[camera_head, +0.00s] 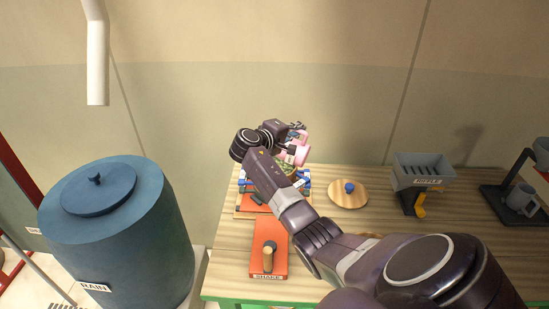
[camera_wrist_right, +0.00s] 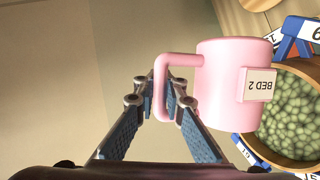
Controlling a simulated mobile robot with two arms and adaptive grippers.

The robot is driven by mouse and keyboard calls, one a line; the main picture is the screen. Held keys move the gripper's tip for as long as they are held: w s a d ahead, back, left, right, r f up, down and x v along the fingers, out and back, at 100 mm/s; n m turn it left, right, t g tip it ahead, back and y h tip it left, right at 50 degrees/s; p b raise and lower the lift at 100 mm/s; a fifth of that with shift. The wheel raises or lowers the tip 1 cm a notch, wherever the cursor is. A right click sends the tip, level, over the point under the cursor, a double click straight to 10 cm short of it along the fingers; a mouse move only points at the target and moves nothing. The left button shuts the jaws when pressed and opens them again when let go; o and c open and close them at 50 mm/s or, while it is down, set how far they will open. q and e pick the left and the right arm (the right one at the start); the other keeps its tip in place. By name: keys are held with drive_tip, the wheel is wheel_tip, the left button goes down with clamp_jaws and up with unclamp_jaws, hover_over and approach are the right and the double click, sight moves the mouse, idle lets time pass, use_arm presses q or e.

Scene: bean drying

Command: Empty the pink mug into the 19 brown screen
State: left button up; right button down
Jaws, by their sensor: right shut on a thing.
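The pink mug (camera_wrist_right: 219,100), labelled BED 2, is held by its handle in my right gripper (camera_wrist_right: 172,88). In the head view, the mug (camera_head: 301,153) shows in part beside my right gripper (camera_head: 290,141), above the far left part of the table. The mug's opening is not seen, so its contents are hidden. A round brown-rimmed screen (camera_wrist_right: 262,157) with green beans lies beyond the mug in the wrist view. One blue-framed tag near it seems to read 19, but I cannot read it surely. My left gripper is not in view.
Blue stands with number tags (camera_wrist_right: 296,36) surround the screen. A red SHAKE board (camera_head: 269,236) lies in front. A round wooden lid (camera_head: 347,200), grey hopper (camera_head: 422,171) and grey mug (camera_head: 522,198) stand to the right. A blue RAIN barrel (camera_head: 125,235) stands left of the table.

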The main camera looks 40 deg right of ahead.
drive_tip(key=shift+s+d+f+m, duration=0.15)
drive_tip(key=shift+s+d+m, duration=0.1)
drive_tip(key=shift+s, duration=0.15)
drive_tip(key=shift+s+d+f+m, duration=0.15)
drive_tip(key=shift+s+m, duration=0.1)
drive_tip(key=shift+s, duration=0.15)
drive_tip(key=shift+w+a, duration=0.1)
drive_tip(key=shift+s+d+r+m+t+y, duration=0.15)
drive_tip(key=shift+s+d+m+t+y, duration=0.1)
drive_tip(key=shift+s+m+t, duration=0.25)
drive_tip(key=shift+s+d+r+m+t+y, duration=0.1)
drive_tip(key=shift+s+d+m+t+y, duration=0.2)
drive_tip(key=shift+s+m, duration=0.4)
drive_tip(key=shift+f, duration=0.1)
